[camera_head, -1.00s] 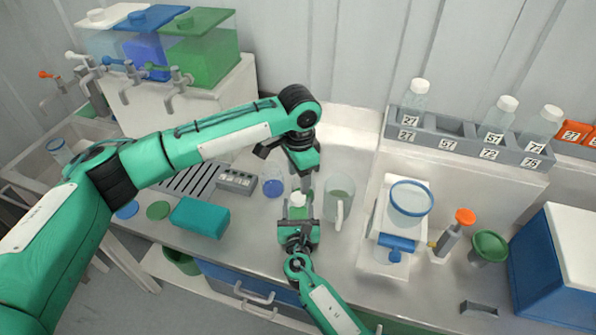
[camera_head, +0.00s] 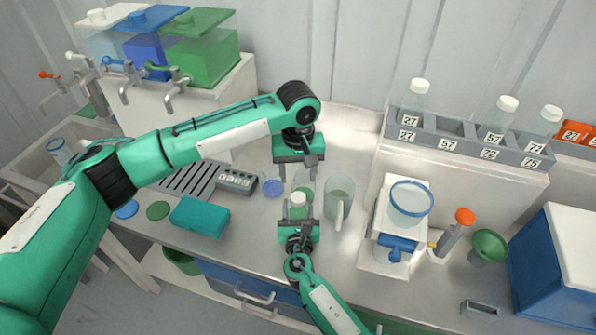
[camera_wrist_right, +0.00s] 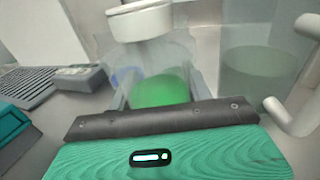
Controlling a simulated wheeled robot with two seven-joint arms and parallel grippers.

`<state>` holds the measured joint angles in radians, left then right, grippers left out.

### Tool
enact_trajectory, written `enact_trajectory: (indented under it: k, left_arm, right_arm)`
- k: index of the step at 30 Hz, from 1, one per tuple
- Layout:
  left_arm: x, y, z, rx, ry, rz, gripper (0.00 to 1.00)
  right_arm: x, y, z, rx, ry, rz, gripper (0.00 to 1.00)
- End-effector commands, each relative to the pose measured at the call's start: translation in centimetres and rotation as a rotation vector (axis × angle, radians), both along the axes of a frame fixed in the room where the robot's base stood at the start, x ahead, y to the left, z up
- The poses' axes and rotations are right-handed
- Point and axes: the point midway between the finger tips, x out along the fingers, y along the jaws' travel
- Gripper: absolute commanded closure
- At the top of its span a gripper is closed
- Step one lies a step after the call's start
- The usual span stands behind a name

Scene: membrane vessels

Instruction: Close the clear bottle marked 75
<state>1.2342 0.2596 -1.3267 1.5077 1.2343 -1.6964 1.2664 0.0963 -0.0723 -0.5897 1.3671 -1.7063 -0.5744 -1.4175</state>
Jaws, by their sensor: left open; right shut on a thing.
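My right gripper (camera_head: 297,222) is shut on a clear bottle (camera_wrist_right: 160,88) with green liquid in it, standing upright at the bench front. A white cap (camera_head: 298,199) is at the bottle's top; it also shows in the right wrist view (camera_wrist_right: 140,20). I cannot tell whether it is screwed tight. No number on this bottle can be read. My left gripper (camera_head: 297,165) is open and empty, pointing down a little behind and above the cap, apart from it.
A mug (camera_head: 339,203) with green liquid stands close right of the bottle, and a small blue-tinted beaker (camera_head: 273,186) to the left. A numbered rack (camera_head: 470,143) holds several white-capped bottles at the back right. A teal block (camera_head: 200,217) lies left. A scale (camera_head: 391,256) stands right.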

Motion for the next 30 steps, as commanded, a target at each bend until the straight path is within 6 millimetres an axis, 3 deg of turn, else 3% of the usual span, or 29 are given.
enact_trajectory:
  k: [11,24,30]
  left_arm:
    - [0.0,0.0,-0.4,0.001,0.0,0.0,0.47]
    - [0.0,0.0,-6.5,0.002,0.001,-0.001,0.47]
    - [0.0,0.0,-7.9,0.001,0.0,-0.001,0.47]
  right_arm:
    - [0.0,0.0,0.0,0.0,0.0,0.0,1.0]
    - [0.0,0.0,0.0,0.0,0.0,0.0,1.0]
    - [0.0,0.0,0.0,0.0,0.0,0.0,1.0]
